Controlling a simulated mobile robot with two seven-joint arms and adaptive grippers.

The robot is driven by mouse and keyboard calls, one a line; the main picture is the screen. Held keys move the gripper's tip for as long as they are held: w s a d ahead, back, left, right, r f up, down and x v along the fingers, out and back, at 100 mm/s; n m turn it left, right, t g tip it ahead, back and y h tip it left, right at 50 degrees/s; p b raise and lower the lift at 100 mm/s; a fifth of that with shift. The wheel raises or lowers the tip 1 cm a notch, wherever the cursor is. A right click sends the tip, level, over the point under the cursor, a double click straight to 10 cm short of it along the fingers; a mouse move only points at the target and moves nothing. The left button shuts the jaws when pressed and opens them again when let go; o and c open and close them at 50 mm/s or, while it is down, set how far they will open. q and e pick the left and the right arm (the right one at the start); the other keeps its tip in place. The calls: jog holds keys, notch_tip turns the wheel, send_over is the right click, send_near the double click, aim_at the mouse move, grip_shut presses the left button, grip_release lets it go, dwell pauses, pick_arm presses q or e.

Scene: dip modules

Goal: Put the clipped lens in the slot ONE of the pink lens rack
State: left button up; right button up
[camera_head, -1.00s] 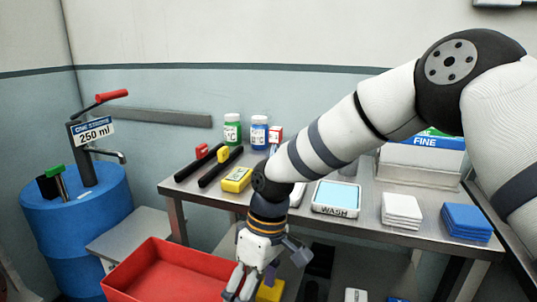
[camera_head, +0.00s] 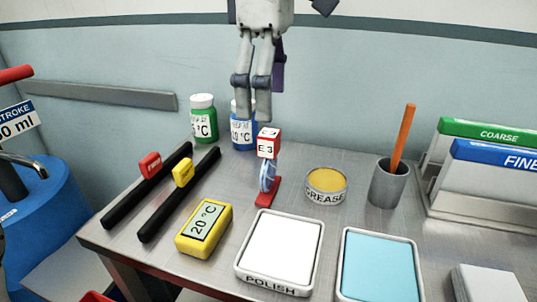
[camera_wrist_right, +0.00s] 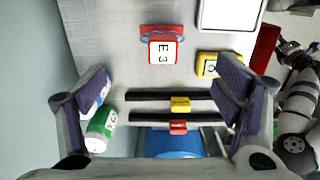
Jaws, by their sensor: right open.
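The clipped lens is a clear, bluish round lens (camera_head: 267,177) held upright under a red clip block (camera_head: 267,142) marked E 3, on a small red foot (camera_head: 267,192) on the metal table. The clip also shows from above in the right wrist view (camera_wrist_right: 166,48). My right gripper (camera_head: 262,118) points down, open and empty, above and behind the clip in the head view. Its two purple-padded fingers (camera_wrist_right: 168,92) stand wide apart in the wrist view, with the clip ahead of them. I see no pink lens rack. My left gripper does not show clearly.
Green (camera_head: 203,118) and blue (camera_head: 242,130) bottles stand behind the clip. Two black bars (camera_head: 170,203) and a yellow 20 °C block (camera_head: 204,228) lie left. A grease tin (camera_head: 326,186), grey cup (camera_head: 388,184) and POLISH tray (camera_head: 280,252) are right and front.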

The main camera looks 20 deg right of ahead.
aim_at(269, 156)
jog(key=f, duration=1)
jog(key=shift+s+f+p, duration=0.25)
jog(key=shift+p, duration=0.1)
jog(key=c, duration=1.3)
